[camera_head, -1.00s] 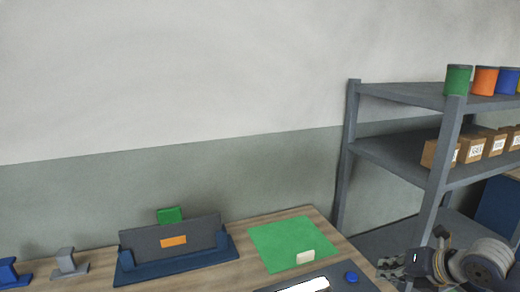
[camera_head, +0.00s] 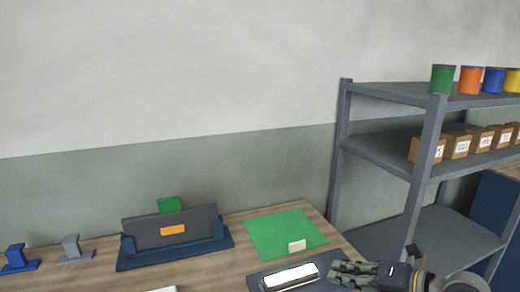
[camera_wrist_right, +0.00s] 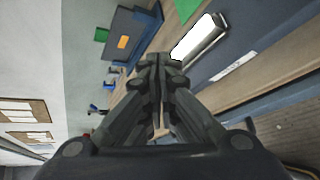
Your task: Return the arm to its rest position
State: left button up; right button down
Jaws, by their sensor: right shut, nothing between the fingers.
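My right gripper (camera_head: 336,272) is at the lower right of the head view, over the right end of the workbench (camera_head: 222,279). In the right wrist view its fingers (camera_wrist_right: 158,64) are together with nothing between them. The fingertips are close beside a dark tray with a bright white panel (camera_head: 291,275); I cannot tell whether they touch it. The panel also shows in the wrist view (camera_wrist_right: 197,40). My left gripper is in neither view.
A dark blue holder (camera_head: 174,248) and two small stands, blue (camera_head: 17,259) and grey (camera_head: 73,250), stand left. A grey shelf rack (camera_head: 424,165) with cans and boxes rises at right.

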jog(key=s+a+r+m+t+y, duration=0.1)
jog(key=s+a+r+m+t, duration=0.15)
jog(key=r+m+t, duration=0.75)
jog(key=s+d+f+m+g+h, duration=0.2)
jog(key=d+f+m+h, duration=0.45)
jog(key=f+m, duration=0.25)
jog(key=s+d+f+m+g+h, duration=0.3)
jog(key=d+f+m+h, duration=0.2)
jog(key=f+m+h, duration=0.35)
jog(key=s+a+f+m+g+y, duration=0.1)
jog(key=s+a+f+g+y, duration=0.15)
jog(key=s+f+g, duration=0.45)
jog(key=s+a+f+m+g+y, duration=0.2)
jog(key=s+a+f+g, duration=0.15)
jog(key=s+f, duration=0.75)
jog(key=s+f+g, duration=0.1)
jog(key=s+f, duration=0.1)
jog(key=f, duration=1)
jog(key=s+f+g, duration=0.1)
jog(key=s+f, duration=0.2)
jog(key=f, duration=0.9)
jog(key=s+d+f, duration=0.2)
jog(key=s+f, duration=1.4)
jog(key=shift+s+d+g, duration=0.15)
jog(key=shift+s+g, duration=0.1)
jog(key=shift+g, duration=0.1)
